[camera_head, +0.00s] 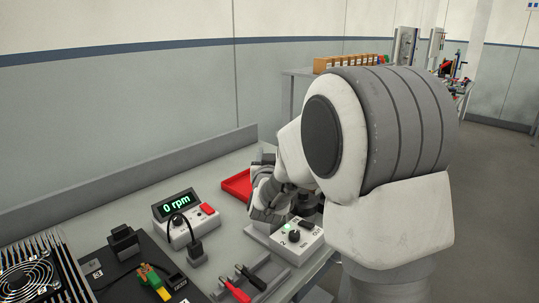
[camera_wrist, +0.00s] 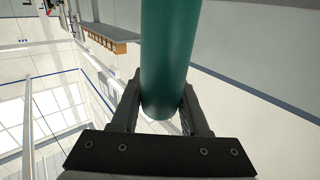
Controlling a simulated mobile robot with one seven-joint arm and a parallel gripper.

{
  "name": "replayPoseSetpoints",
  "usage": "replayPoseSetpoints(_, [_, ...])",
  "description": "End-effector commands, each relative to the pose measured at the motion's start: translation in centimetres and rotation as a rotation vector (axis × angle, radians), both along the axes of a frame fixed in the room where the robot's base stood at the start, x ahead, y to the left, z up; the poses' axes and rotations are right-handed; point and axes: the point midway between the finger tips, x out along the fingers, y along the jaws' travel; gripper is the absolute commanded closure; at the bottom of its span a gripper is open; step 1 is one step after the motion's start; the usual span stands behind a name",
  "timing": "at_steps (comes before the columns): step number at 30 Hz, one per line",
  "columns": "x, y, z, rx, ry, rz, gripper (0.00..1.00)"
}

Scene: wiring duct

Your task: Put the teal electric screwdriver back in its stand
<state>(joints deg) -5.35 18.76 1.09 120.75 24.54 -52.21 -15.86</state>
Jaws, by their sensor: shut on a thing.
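The teal electric screwdriver (camera_wrist: 166,45) fills the upper middle of the wrist view as a smooth teal cylinder with a rounded lower end. My gripper (camera_wrist: 160,95) is shut on it, one finger on each side. In the head view my wrist and gripper are low over the bench, beside the white knob box, and my arm hides most of them. I cannot make out the screwdriver in the head view. I cannot clearly identify its stand in either view; a dark round part (camera_head: 303,200) shows just behind the knob box, partly covered by my arm.
The white knob box (camera_head: 297,243) has a green light. A red tray (camera_head: 237,186) lies behind it. The "0 rpm" unit (camera_head: 187,218), a black plug (camera_head: 196,250), red and black leads (camera_head: 240,288) and a finned fan unit (camera_head: 38,275) crowd the bench. A low wall runs along the back.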

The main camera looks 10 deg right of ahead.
Motion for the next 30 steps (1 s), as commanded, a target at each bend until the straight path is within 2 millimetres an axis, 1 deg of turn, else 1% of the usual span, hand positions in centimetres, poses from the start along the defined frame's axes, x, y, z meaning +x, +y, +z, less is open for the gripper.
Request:
replayPoseSetpoints(1, [0.02,0.01,-0.42,-0.001,-0.003,0.000,1.00])
replayPoseSetpoints(4, [0.02,0.00,-0.84,-0.001,-0.003,0.000,1.00])
replayPoseSetpoints(13, [0.02,0.00,-0.84,-0.001,-0.003,0.000,1.00])
replayPoseSetpoints(14, [0.02,0.00,-0.84,-0.001,-0.003,0.000,0.52])
replayPoseSetpoints(15, [0.02,0.00,-0.84,-0.001,-0.003,0.000,0.44])
replayPoseSetpoints(19, [0.01,0.00,-0.88,0.000,-0.002,0.000,0.21])
replayPoseSetpoints(27, [-0.03,0.01,-1.07,0.000,0.002,0.000,0.20])
replayPoseSetpoints(30, [-0.34,0.11,-1.03,0.000,0.002,0.001,0.20])
